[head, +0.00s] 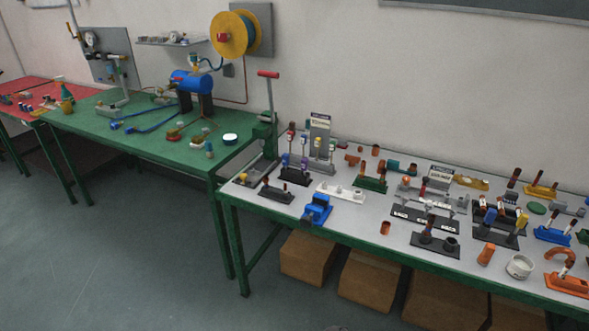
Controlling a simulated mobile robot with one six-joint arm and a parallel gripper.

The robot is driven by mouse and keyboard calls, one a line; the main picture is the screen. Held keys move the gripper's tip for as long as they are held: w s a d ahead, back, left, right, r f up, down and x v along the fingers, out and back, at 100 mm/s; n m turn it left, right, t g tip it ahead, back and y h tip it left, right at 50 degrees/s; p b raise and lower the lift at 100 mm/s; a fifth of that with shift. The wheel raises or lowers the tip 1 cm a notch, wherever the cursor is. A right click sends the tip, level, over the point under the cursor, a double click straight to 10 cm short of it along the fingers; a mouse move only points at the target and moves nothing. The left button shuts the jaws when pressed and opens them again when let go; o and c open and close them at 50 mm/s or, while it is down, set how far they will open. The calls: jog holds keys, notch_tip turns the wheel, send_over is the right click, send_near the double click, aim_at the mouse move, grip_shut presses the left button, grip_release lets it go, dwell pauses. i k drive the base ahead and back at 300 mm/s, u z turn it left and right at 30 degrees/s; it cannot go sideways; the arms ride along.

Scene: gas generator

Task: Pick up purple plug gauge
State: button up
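Small purple parts, which may be the purple plug gauge (303,162), show among upright pieces in a dark stand near the left end of the grey-topped table (345,217). They are too small in the head view to make out their exact shape. Pieces with red and yellow tops stand close by. My gripper is not in view.
A blue vise (317,209) sits at the table's front left edge, and a green press with a red handle (268,75) stands at its left corner. Many fixtures crowd the tabletop. Cardboard boxes (308,259) sit underneath. The floor (130,260) in front is clear.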

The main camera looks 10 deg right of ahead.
aim_at(304, 162)
jog(key=u, duration=0.2)
jog(key=i, duration=0.9)
jog(key=z, duration=0.3)
